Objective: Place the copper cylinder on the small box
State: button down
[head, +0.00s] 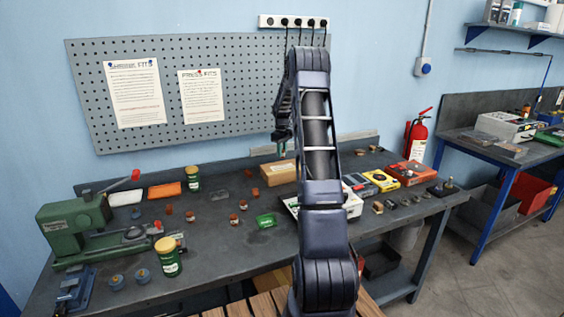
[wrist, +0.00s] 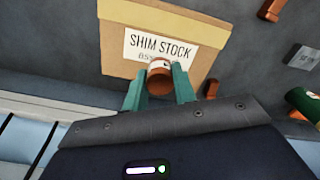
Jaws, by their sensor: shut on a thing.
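The copper cylinder (wrist: 160,82) is between the two teal fingers of my gripper (wrist: 159,76) in the wrist view; a whitish band or label shows near its far end. My gripper is shut on it. A cardboard box (wrist: 120,62) labelled SHIM STOCK lies beyond the fingers, and the cylinder overlaps its label in this view. In the head view the box (head: 270,173) stands closed on the bench, left of my arm, and my gripper (head: 279,136) is above it. The held cylinder cannot be made out in the head view.
Small copper-coloured pieces (head: 190,216) stand about the bench (head: 215,262). A green press (head: 75,225) and a green jar (head: 168,257) are at left. A green packet (head: 266,221) lies near the middle. A yellow box (head: 381,180) and a red-orange box (head: 412,174) are at right.

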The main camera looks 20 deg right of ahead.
aim_at(282, 167)
jog(key=shift+f, duration=2.6)
jog(key=shift+f, duration=0.15)
jog(key=c, duration=1.1)
grip_release()
